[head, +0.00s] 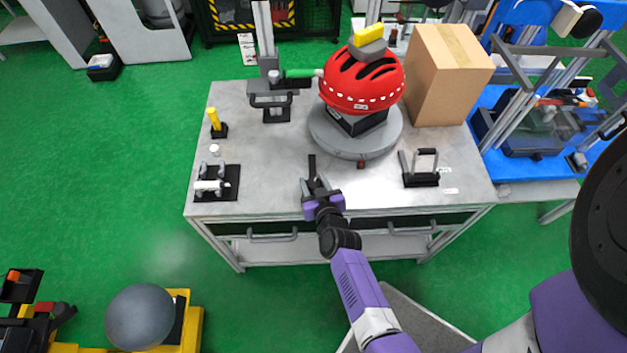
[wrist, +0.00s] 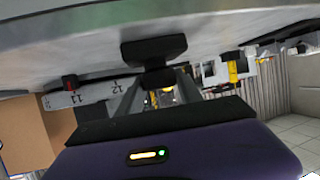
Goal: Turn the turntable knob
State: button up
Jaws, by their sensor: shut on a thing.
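The round grey turntable (head: 330,140) stands on the metal worktable, with a dark block and a red helmet (head: 362,80) on it. A black knob (head: 312,163) stands on the table at the turntable's front left. In the wrist view, where the table is at the top, the black T-shaped knob (wrist: 153,48) sits between my fingers. My gripper (head: 315,184) is shut on it; its fingertips also show in the wrist view (wrist: 157,78). The turntable's numbered rim (wrist: 92,94) shows at left there, with a small red part (wrist: 68,83).
A cardboard box (head: 446,75) stands behind right of the turntable. A black handled fixture (head: 420,168) is at right, and a black-based clamp (head: 217,182) and yellow post (head: 214,122) at left. The table between the clamp and my gripper is clear.

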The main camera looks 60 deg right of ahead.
jog(key=shift+f+m+g+h, duration=0.15)
jog(key=shift+m+g+h, duration=0.55)
jog(key=shift+m+g, duration=0.15)
jog(key=shift+f+m+g+h+b, duration=0.15)
jog(key=shift+m+g+h+b, duration=0.3)
jog(key=shift+m+g+h, duration=0.55)
jog(key=shift+a+m+g+h+b, duration=0.1)
jog(key=shift+m+g+h+b, duration=0.2)
jog(key=shift+m+g+b, duration=0.9)
jog(key=shift+f+m+g+b, duration=0.1)
jog(key=shift+m+g+b, duration=0.35)
jog(key=shift+b, duration=0.15)
jog(key=m+g+b, duration=0.3)
jog(key=b, duration=0.1)
jog(key=shift+g+h+b, duration=0.4)
jog(key=m+g+y+b, duration=0.1)
jog(key=m+g+b, duration=0.4)
jog(key=b, duration=0.2)
jog(key=shift+m+g+b, duration=0.3)
jog(key=shift+g, duration=0.1)
jog(key=shift+m+g+y+b, duration=0.6)
jog(key=shift+b, duration=0.35)
jog(key=shift+m+g+y+b, duration=1)
jog(key=shift+m+g+b, duration=0.35)
jog(key=shift+b, duration=0.75)
jog(key=shift+m+g+y+b, duration=0.85)
jog(key=shift+m+y+b, duration=0.5)
jog(key=shift+b, duration=1.35)
